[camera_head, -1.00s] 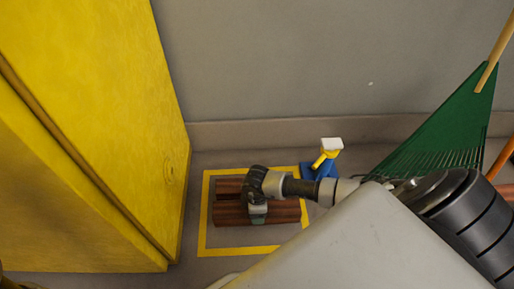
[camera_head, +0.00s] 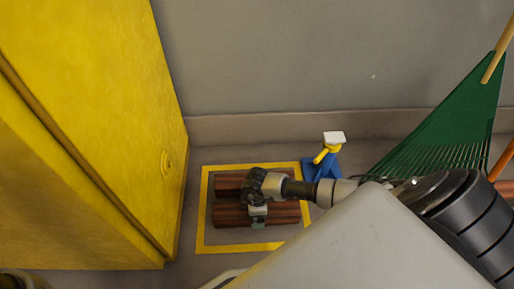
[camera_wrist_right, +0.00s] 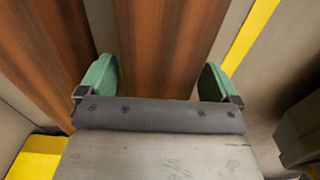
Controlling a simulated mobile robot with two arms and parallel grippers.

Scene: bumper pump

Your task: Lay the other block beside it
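Two reddish-brown wooden blocks lie side by side on the floor inside a yellow taped square (camera_head: 203,208). The near block (camera_head: 232,215) and the far block (camera_head: 228,184) run roughly parallel, with a narrow gap between them. My right gripper (camera_head: 258,220) reaches down over the near block. In the right wrist view its green-padded fingers (camera_wrist_right: 160,82) are spread wide, one on each side of a block (camera_wrist_right: 165,40). Its other block (camera_wrist_right: 42,45) lies to the left, outside the fingers. My left gripper is not visible.
A yellow cabinet (camera_head: 90,120) stands close to the left of the square. A blue object with a yellow and white top (camera_head: 322,168) is just behind the square on the right. A green rake (camera_head: 450,125) leans against the grey wall (camera_head: 300,60).

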